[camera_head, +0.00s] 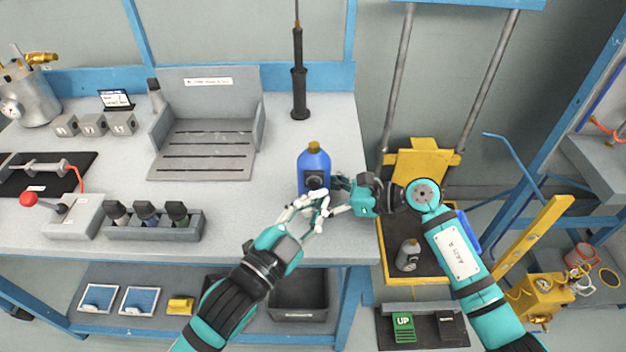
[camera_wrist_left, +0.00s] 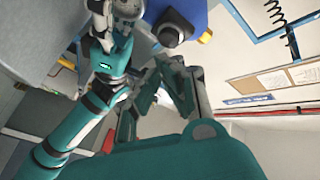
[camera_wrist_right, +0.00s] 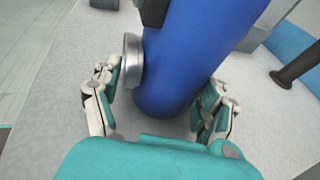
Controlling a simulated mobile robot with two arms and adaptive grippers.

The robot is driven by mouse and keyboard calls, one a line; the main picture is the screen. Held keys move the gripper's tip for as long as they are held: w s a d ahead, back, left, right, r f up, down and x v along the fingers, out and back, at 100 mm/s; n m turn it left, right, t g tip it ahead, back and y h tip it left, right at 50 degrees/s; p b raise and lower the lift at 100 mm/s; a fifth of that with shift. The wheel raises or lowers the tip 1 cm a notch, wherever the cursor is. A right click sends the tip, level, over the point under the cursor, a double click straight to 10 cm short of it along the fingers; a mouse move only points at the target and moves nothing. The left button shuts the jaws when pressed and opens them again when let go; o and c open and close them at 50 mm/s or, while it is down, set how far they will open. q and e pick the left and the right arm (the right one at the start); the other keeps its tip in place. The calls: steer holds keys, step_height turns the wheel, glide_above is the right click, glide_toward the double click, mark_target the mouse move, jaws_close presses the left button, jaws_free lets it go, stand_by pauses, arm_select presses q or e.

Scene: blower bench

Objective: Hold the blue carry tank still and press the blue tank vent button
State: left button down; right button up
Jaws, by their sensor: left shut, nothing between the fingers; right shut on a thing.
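The blue carry tank (camera_head: 314,160) stands upright near the front right edge of the bench, with a brass cap on top. My right gripper (camera_head: 342,184) is shut on the tank's lower part (camera_wrist_right: 190,70), with fingers on both sides. My left gripper (camera_head: 320,201) is shut and empty, just in front of the tank below the button. Whether it touches is unclear.
A grey slotted rack (camera_head: 205,150) and a holder with several small bottles (camera_head: 152,226) stand left on the bench. A black wand (camera_head: 299,80) stands behind the tank. A yellow lift with a tray holding a grey bottle (camera_head: 408,255) is to the right.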

arm_select(q)
steer(key=s, duration=0.4)
steer(key=shift+s, duration=0.3)
arm_select(e)
steer(key=o, duration=0.9)
